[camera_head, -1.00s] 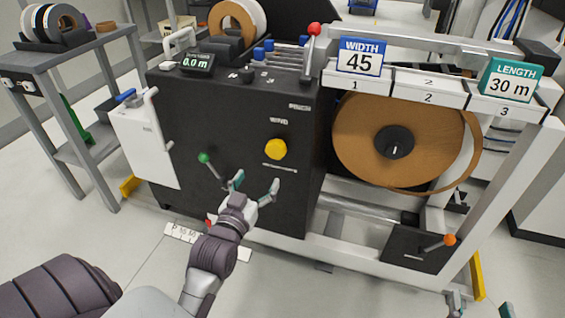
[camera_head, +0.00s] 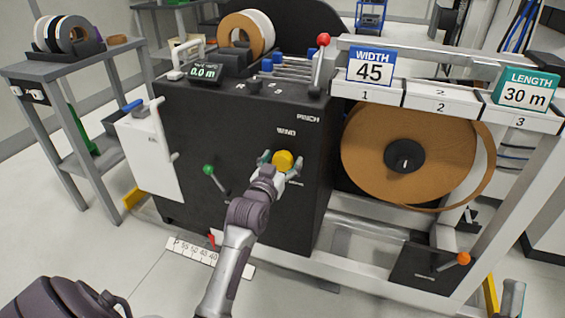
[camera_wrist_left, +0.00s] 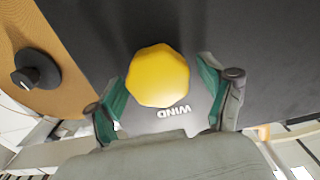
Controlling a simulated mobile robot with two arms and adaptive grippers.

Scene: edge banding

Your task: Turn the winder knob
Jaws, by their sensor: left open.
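The yellow winder knob (camera_head: 283,160) is on the dark front panel (camera_head: 235,125) of the machine, below the "WIND" label. My left gripper (camera_head: 279,160) is at the knob with its fingers spread, one on each side. In the left wrist view the knob (camera_wrist_left: 159,76) sits between the two green-padded fingers (camera_wrist_left: 162,95), with a gap visible on both sides. Whether the fingers overlap the knob in depth is hard to tell. At the bottom right edge of the head view, a part of my right gripper (camera_head: 512,298) shows; its fingers are mostly out of frame.
A green-tipped lever (camera_head: 209,170) sits left of my left gripper, and a red-tipped lever (camera_head: 323,42) stands above. A brown banding roll (camera_head: 365,155) hangs to the right. An orange-tipped lever (camera_head: 463,258) is low at right. The counter (camera_head: 206,72) reads 0.0 m.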

